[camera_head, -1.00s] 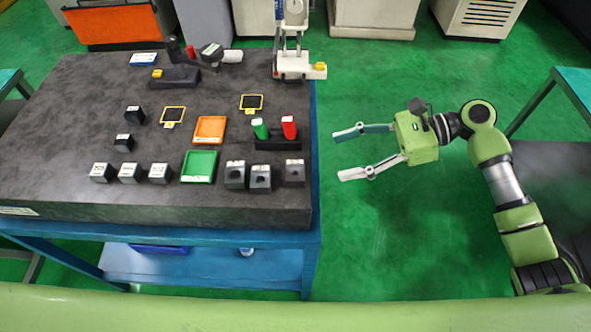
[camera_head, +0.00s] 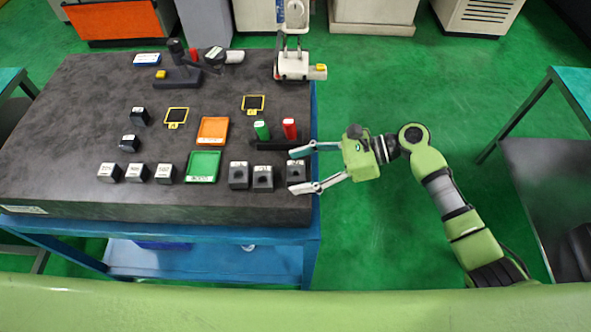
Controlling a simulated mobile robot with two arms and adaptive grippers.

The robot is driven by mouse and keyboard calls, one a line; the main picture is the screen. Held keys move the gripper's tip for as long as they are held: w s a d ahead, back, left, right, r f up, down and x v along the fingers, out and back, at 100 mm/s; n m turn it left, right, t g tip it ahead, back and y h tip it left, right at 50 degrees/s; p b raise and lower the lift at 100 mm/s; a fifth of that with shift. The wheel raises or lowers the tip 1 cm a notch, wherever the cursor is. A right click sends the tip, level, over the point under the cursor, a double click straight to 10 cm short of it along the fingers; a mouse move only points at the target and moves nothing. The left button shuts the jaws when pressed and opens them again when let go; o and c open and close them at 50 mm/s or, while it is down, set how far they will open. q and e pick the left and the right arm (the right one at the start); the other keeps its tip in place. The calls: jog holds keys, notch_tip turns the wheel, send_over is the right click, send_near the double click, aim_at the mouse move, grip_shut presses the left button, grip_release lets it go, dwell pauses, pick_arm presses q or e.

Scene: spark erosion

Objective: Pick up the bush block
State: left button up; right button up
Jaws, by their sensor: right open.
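Three dark grey blocks with a round hole in the front stand in a row near the table's front right; I take these for bush blocks. They are the left one (camera_head: 238,175), the middle one (camera_head: 263,178) and the right one (camera_head: 297,171). My right gripper (camera_head: 293,171) is open, coming in from the right. Its two fingertips lie on the far and near sides of the right block, around it in this view. I cannot tell whether they touch it or how high they are. My left gripper is not in view.
A black holder with a green (camera_head: 262,130) and a red handle (camera_head: 290,128) stands just behind the far finger. A green tray (camera_head: 203,167), an orange tray (camera_head: 213,130) and several small labelled blocks lie left. The dark tabletop (camera_head: 70,130) is largely clear at left.

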jog(key=shift+d, duration=0.1)
jog(key=c, duration=1.7)
jog(key=shift+o, duration=0.2)
jog(key=shift+r, duration=0.1)
jog(key=shift+w+r, duration=0.1)
